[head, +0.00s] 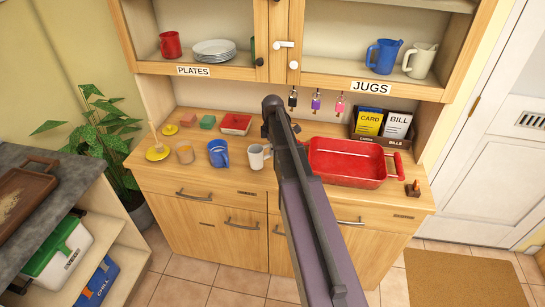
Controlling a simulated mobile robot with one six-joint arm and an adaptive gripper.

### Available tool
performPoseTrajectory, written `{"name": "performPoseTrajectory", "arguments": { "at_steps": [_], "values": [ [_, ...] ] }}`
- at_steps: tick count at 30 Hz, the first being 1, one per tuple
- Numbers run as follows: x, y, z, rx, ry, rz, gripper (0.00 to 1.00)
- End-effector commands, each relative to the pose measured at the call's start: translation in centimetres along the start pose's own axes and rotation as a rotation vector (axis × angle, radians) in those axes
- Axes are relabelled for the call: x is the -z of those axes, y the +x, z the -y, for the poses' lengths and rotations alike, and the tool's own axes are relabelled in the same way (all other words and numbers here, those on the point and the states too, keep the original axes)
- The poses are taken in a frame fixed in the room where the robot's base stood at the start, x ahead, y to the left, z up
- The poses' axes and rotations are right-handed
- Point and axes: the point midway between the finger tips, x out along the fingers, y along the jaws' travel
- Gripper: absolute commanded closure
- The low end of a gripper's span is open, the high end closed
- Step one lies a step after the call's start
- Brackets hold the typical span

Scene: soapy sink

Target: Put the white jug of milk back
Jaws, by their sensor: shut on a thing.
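A white jug (257,157) is at the front of the wooden counter, just left of my forearm, upright with its handle side towards my arm. My gripper (268,134) is mostly hidden behind my own arm. Only dark parts of it show, just above and beside the white jug, and it is shut on the jug. Whether the jug touches the counter is hard to tell. The shelf labelled JUGS (370,87) is at the upper right. It holds a blue jug (382,56) and a cream jug (419,61) on its right side.
A blue jug (219,153), a tan mug (184,153) and a yellow item (157,153) stand left on the counter. A red tray (345,178) fills the right. The PLATES shelf holds a red mug (171,44) and plates (214,49). The JUGS shelf's left part is clear.

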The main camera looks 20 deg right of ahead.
Motion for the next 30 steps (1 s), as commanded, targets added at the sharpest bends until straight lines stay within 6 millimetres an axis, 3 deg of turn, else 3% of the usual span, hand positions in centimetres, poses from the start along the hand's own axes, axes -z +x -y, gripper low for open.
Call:
{"name": "performPoseTrajectory", "arguments": {
  "at_steps": [1, 7, 26, 27, 30],
  "values": [
    [0.0, 1.0, 0.0, 0.000, 0.000, 0.000, 1.00],
    [0.0, 2.3, -0.1, 0.000, -0.001, 0.000, 1.00],
    [0.1, 3.0, -0.1, 0.000, -0.001, 0.000, 1.00],
    [0.1, 2.8, -0.1, 0.000, -0.001, 0.000, 0.67],
    [0.1, 2.8, -0.1, 0.000, -0.001, 0.000, 0.44]
  ]
}}
